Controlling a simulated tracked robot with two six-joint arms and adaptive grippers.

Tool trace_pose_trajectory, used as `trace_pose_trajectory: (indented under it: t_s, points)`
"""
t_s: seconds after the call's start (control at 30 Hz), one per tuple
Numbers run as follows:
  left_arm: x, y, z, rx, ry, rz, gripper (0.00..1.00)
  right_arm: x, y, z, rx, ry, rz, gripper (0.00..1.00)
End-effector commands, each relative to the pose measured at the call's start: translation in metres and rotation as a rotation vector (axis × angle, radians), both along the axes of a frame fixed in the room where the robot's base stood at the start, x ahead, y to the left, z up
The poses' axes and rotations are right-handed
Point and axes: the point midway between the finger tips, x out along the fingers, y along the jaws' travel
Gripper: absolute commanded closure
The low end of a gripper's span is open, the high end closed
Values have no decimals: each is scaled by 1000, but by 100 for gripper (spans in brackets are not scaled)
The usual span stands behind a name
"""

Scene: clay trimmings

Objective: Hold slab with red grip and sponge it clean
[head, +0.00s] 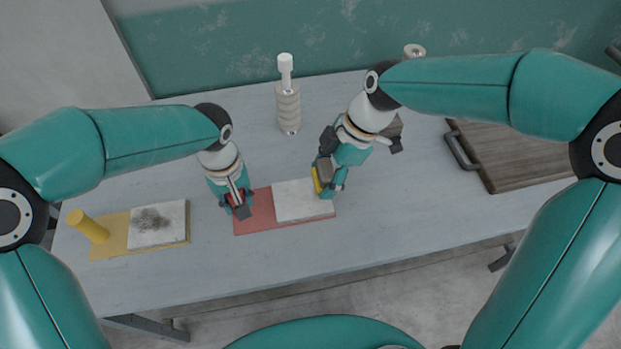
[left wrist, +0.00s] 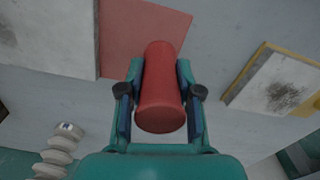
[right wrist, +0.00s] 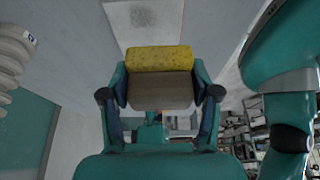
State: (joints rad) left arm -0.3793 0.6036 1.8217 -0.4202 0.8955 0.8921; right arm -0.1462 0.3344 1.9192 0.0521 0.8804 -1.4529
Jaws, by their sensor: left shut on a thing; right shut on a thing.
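My left gripper (head: 239,206) is shut on the red grip (left wrist: 160,90), an upright-looking red cylinder on the red board (head: 254,209). A white slab (head: 300,203) lies on that board, right of the grip. A faint grey smudge shows on the slab (right wrist: 143,22) in the right wrist view. My right gripper (head: 327,176) is shut on the sponge (right wrist: 160,88), a grey-brown block with a yellow face (right wrist: 160,58). The sponge is at the slab's right end; I cannot tell whether it touches.
A yellow board (head: 112,244) with a yellow grip (head: 88,226) and a dark-smudged white slab (head: 158,226) lies at left. A ribbed, white-topped object (head: 288,108) stands at the back. A wooden board with a handle (head: 515,155) lies right. The table front is clear.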

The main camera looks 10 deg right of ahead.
Motion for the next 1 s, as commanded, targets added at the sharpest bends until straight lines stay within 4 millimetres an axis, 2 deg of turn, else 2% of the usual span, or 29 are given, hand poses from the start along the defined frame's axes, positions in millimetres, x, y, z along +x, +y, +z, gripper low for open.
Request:
trace_pose_trajectory:
  t_s: [0.67,0.77,0.8,1.0]
  points:
    - [0,0,0,0,-1,0,100,-1,1,-61,0,4,1,82]
    - [0,0,0,0,-1,0,100,-1,1,-77,0,7,-1,82]
    - [0,0,1,0,-1,0,100,4,1,-72,0,-1,-2,88]
    - [0,0,0,0,-1,0,100,22,1,-74,0,0,0,89]
